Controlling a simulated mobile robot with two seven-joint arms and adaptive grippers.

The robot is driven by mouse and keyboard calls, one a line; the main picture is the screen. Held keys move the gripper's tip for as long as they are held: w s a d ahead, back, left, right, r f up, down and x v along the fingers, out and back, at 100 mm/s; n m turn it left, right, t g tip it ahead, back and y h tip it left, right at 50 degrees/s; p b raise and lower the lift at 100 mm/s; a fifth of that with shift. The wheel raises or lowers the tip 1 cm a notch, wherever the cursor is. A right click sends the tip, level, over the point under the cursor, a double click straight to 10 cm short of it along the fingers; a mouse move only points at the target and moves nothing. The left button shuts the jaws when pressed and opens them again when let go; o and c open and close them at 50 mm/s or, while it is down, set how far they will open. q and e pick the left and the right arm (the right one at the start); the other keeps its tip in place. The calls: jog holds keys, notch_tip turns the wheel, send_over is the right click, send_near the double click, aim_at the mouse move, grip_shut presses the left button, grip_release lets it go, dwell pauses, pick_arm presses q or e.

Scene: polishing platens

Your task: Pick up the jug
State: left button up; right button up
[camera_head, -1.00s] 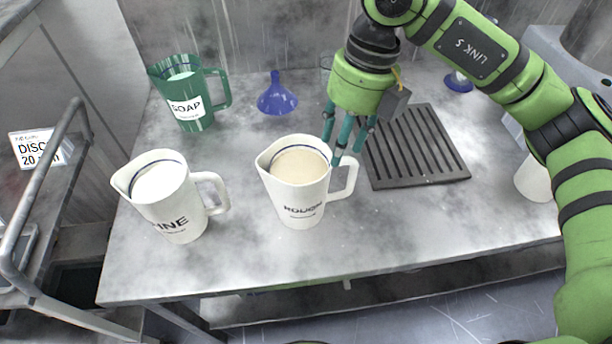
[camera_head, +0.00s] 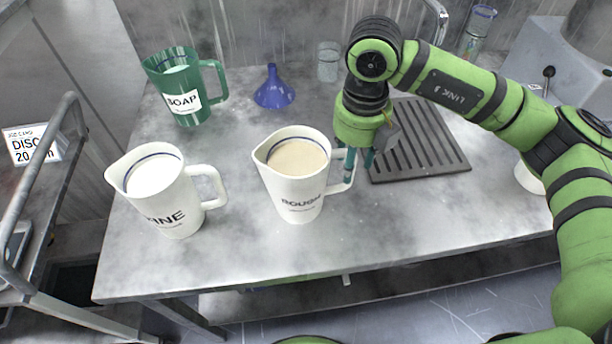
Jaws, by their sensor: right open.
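A white jug marked ROUGH (camera_head: 296,190), holding a beige liquid, stands upright in the middle of the grey bench. Its handle points right. My right gripper (camera_head: 353,176) points down at that handle, with its teal fingers on either side of it as seen from here. It is open; whether a finger touches the handle I cannot tell. A second white jug, marked FINE as far as its letters show (camera_head: 165,200), stands to the left with white liquid. A green jug marked SOAP (camera_head: 184,90) stands at the back left. My left gripper is not in view.
A blue funnel (camera_head: 273,92) and a clear glass (camera_head: 329,62) stand at the back. A dark slotted mat (camera_head: 440,150) lies right of the gripper. The bench (camera_head: 240,255) is clear in front of the jugs.

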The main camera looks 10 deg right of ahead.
grip_shut()
jog(key=shift+w+r, duration=0.1)
jog(key=shift+r, duration=0.05)
jog(key=shift+r, duration=0.2)
